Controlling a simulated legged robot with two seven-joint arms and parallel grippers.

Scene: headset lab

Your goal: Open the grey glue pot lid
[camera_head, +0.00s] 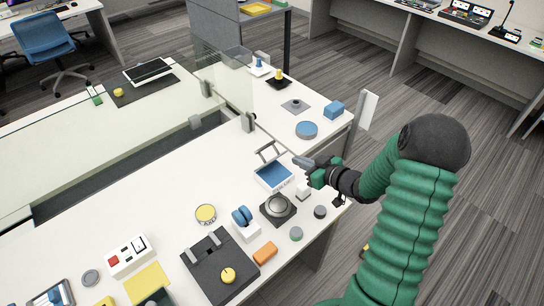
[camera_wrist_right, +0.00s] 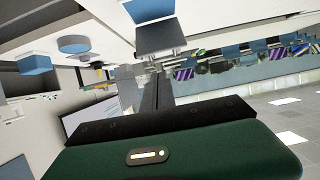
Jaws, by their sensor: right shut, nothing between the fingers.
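I cannot tell for sure which item is the grey glue pot. A grey domed round piece (camera_head: 278,204) sits on a dark square base near the table's right edge. Small low round pieces stand near it: a dark grey one (camera_head: 320,212) and a grey-green one (camera_head: 296,234). A flat grey disc (camera_head: 91,278) lies at the lower left. My right gripper (camera_head: 298,161) is shut and empty, above the table's right side, beyond the domed piece and beside a blue-and-white tray. My left gripper is not in view.
The blue-and-white tray (camera_head: 274,174) with a raised handle stands close to my right gripper and shows in the right wrist view (camera_wrist_right: 152,10). A blue round piece (camera_head: 307,129) and blue block (camera_head: 334,110) lie beyond. A clear panel (camera_head: 225,85) rises behind.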

